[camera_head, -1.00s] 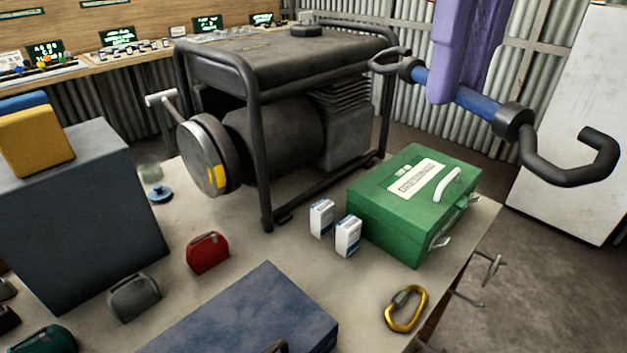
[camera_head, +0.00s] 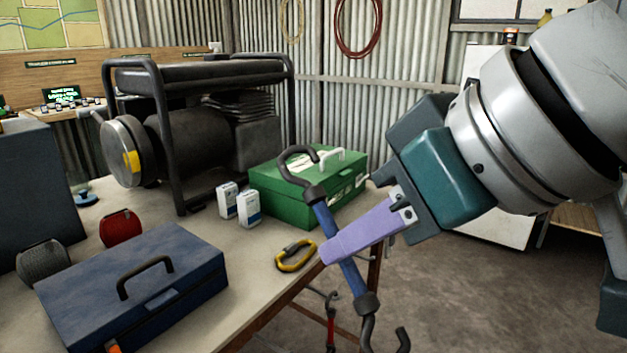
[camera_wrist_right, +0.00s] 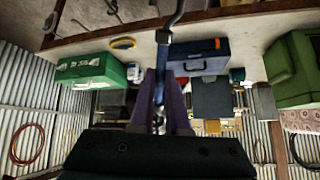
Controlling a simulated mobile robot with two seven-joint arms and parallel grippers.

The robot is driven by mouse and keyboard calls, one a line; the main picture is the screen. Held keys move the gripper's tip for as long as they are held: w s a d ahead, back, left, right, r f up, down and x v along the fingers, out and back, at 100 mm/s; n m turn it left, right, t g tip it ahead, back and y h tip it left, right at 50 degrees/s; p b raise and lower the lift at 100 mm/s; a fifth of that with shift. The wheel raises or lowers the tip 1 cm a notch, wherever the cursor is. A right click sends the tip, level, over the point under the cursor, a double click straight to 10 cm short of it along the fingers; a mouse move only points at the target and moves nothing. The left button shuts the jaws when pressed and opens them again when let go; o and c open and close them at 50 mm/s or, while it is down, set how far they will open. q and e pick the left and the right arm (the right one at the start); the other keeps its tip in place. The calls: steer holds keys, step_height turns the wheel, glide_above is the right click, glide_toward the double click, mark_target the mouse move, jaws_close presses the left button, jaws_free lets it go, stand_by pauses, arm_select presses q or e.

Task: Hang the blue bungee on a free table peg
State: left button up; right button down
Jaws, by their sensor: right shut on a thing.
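The blue bungee (camera_head: 325,226), with a dark hook at each end, hangs steeply tilted beside the table's right edge. My right gripper (camera_head: 338,250) is shut on its middle with purple fingers; the bungee also shows between the fingers in the right wrist view (camera_wrist_right: 159,88). Its upper hook overlaps the green case in the picture, and its lower hooked end reaches below the tabletop. Table pegs (camera_head: 318,293) stick out under the right edge, partly hidden behind the bungee. A red item (camera_head: 331,328) appears to hang from one. My left gripper is not in view.
The table (camera_head: 262,300) holds a green case (camera_head: 290,197), a yellow carabiner (camera_head: 296,256) near the edge, a blue toolbox (camera_head: 135,285), two white boxes (camera_head: 248,207) and a generator (camera_head: 190,140). Open floor (camera_head: 470,300) lies right of the table.

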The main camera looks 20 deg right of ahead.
steer(key=s+a+f+n+y+b, duration=0.2)
steer(key=f+n+y+b, duration=0.1)
steer(key=f+b, duration=0.85)
steer(key=s+a+f+n+y+b, duration=0.1)
steer(key=a+f+n+y+b, duration=0.2)
steer(key=f+b, duration=0.8)
steer(key=s+a+f+n+y+b, duration=0.2)
steer(key=f+y+b, duration=0.2)
steer(key=f+b, duration=0.65)
arm_select(q)
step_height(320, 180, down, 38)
steer(key=b, duration=0.2)
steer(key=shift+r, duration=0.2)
arm_select(e)
steer(key=w+a+f, duration=0.3)
steer(key=w+a, duration=0.2)
steer(key=w, duration=0.2)
steer(key=shift+f, duration=0.3)
steer(key=shift+a, duration=0.1)
